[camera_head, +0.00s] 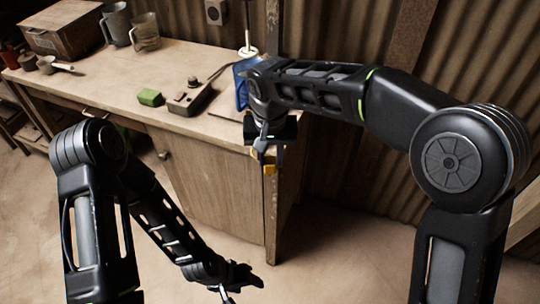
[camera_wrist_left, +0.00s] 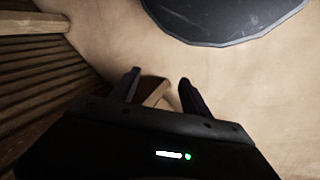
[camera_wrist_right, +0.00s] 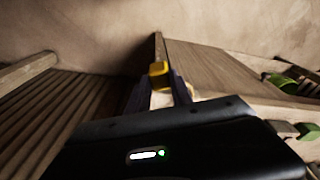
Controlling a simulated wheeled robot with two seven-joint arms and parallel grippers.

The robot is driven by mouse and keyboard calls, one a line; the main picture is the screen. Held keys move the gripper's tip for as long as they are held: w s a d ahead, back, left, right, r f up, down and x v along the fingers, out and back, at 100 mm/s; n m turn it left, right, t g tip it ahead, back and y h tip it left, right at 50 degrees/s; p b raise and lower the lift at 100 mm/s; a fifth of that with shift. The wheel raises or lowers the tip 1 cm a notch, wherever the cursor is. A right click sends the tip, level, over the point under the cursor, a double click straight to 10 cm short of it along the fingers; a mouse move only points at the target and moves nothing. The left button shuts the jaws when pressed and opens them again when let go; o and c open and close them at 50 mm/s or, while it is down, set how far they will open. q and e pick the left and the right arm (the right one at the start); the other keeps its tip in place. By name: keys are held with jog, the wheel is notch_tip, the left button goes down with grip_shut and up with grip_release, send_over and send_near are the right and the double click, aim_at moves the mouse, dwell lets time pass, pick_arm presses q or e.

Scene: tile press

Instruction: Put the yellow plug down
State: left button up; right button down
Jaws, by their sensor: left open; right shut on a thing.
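The yellow plug (camera_head: 270,169) is in my right gripper (camera_head: 263,158), beside the front right corner of the wooden bench and a little below its top. In the right wrist view the plug (camera_wrist_right: 159,70) shows at the tips of the right gripper's fingers (camera_wrist_right: 158,92), which are shut on it. My left gripper (camera_head: 226,296) is low at the bottom of the head view, away from the bench. In the left wrist view its fingers (camera_wrist_left: 160,92) are apart with nothing held between them.
On the wooden bench (camera_head: 110,80) are a green block (camera_head: 150,97), a grey-brown device with a lever (camera_head: 188,98) and a blue object (camera_head: 243,82) partly behind my right arm. A corrugated wall (camera_head: 340,30) is behind.

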pick_arm(q)
jog(key=shift+s+d+g, duration=0.2)
jog(key=shift+s, duration=0.4)
jog(key=shift+s+d+g, duration=0.2)
jog(key=shift+s, duration=0.4)
pick_arm(e)
jog(key=s+d+f, duration=0.2)
jog(key=d+f, duration=1.7)
jog(key=d, duration=0.3)
jog(key=shift+s+d+m, duration=0.15)
jog(key=shift+s+m, duration=0.15)
jog(key=shift+s, duration=0.1)
pick_arm(q)
jog(key=shift+c, duration=0.2)
